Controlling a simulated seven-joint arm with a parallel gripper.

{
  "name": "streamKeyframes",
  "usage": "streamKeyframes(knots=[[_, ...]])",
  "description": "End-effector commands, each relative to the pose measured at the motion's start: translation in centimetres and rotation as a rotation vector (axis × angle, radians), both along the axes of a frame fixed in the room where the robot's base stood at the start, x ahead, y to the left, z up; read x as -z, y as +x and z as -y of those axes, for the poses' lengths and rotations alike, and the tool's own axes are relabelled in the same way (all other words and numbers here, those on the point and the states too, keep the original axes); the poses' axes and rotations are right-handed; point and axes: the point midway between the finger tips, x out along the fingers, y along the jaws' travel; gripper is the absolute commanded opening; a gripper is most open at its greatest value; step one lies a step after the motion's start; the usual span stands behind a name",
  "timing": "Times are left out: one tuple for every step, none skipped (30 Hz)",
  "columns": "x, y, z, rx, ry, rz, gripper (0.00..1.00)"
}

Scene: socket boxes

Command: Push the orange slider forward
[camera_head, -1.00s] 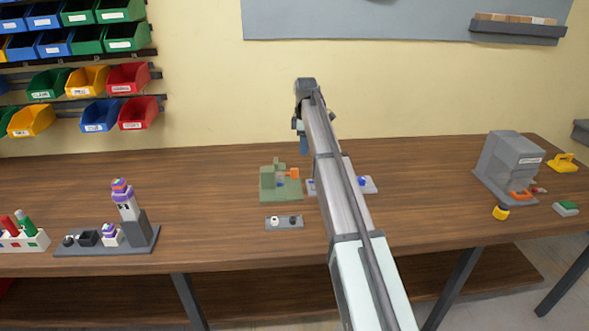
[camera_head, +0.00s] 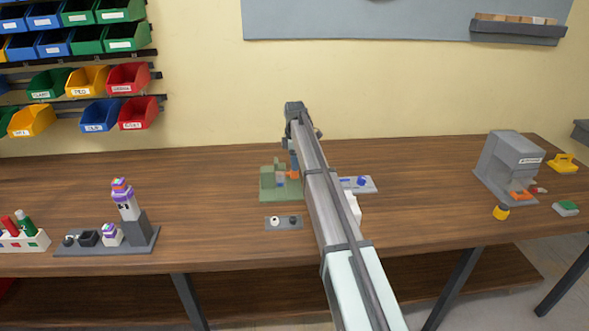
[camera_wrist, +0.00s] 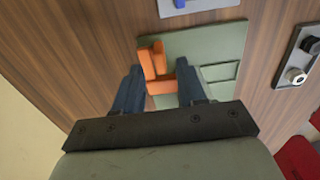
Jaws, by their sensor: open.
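The orange slider (camera_wrist: 158,65) sits on a green fixture (camera_wrist: 218,42) in the wrist view. In the head view the green fixture (camera_head: 268,184) stands mid-table, and only a little of the orange slider (camera_head: 294,175) shows beside my arm. My gripper (camera_wrist: 160,78) is open. Its two dark blue fingers lie on either side of the slider's near part, with a gap visible at the right finger. I cannot tell whether the left finger touches the orange. In the head view my arm partly hides the fingers and the fixture's right side.
A grey plate with two knobs (camera_head: 284,223) lies in front of the fixture. A light plate with a blue part (camera_head: 362,184) lies right of it, partly behind my arm. A grey machine (camera_head: 510,165) stands at the right. Bare table lies left of the fixture.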

Motion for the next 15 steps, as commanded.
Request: streamKeyframes(knots=[[0.8,-0.1,0.0,0.000,0.000,-0.001,0.40],[1.2,0.0,0.0,0.000,0.000,-0.001,0.40],[1.6,0.0,0.0,0.000,0.000,-0.001,0.40],[1.9,0.0,0.0,0.000,0.000,-0.001,0.40],[2.2,0.0,0.0,0.000,0.000,-0.001,0.40],[2.4,0.0,0.0,0.000,0.000,-0.001,0.40],[2.6,0.0,0.0,0.000,0.000,0.000,0.40],[2.8,0.0,0.0,0.000,0.000,0.000,0.40],[3.0,0.0,0.0,0.000,0.000,0.000,0.40],[3.1,0.0,0.0,0.001,0.000,0.000,0.40],[3.1,0.0,0.0,0.001,0.000,0.000,0.40],[3.2,0.0,0.0,0.001,0.000,0.001,0.40],[3.2,0.0,0.0,0.001,0.000,0.001,0.40],[3.3,0.0,0.0,0.001,0.000,0.001,0.40],[3.3,0.0,0.0,0.001,0.000,0.001,0.40]])
